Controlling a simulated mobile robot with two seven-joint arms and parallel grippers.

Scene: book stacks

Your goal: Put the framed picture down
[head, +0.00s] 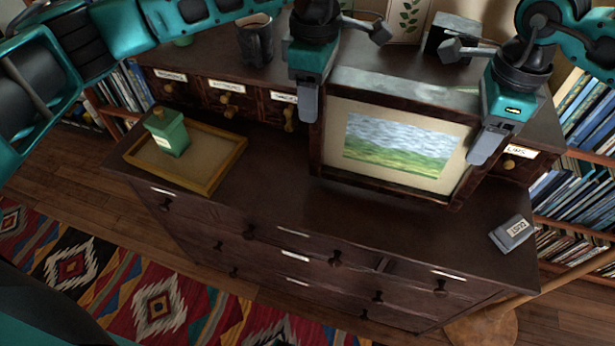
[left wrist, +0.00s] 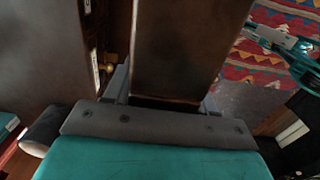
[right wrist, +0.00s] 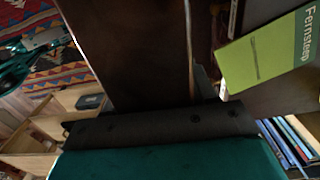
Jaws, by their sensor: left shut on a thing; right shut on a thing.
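The framed picture (head: 397,145), a landscape with a cream mat and dark wood frame, is upright at the right half of the dresser top (head: 280,195). My left gripper (head: 309,102) is shut on its left side. My right gripper (head: 488,142) is shut on its right side. The dark frame fills the space between the left fingers in the left wrist view (left wrist: 185,50) and shows in the right wrist view (right wrist: 130,50). I cannot tell whether its bottom edge touches the dresser top. Its back is hidden.
A wooden tray (head: 222,172) with a green canister (head: 168,133) is at left. A small grey labelled block (head: 512,233) lies at the front right. Small labelled drawers (head: 228,97) stand behind, with a dark mug (head: 255,40) on top. The dresser top between tray and picture is clear.

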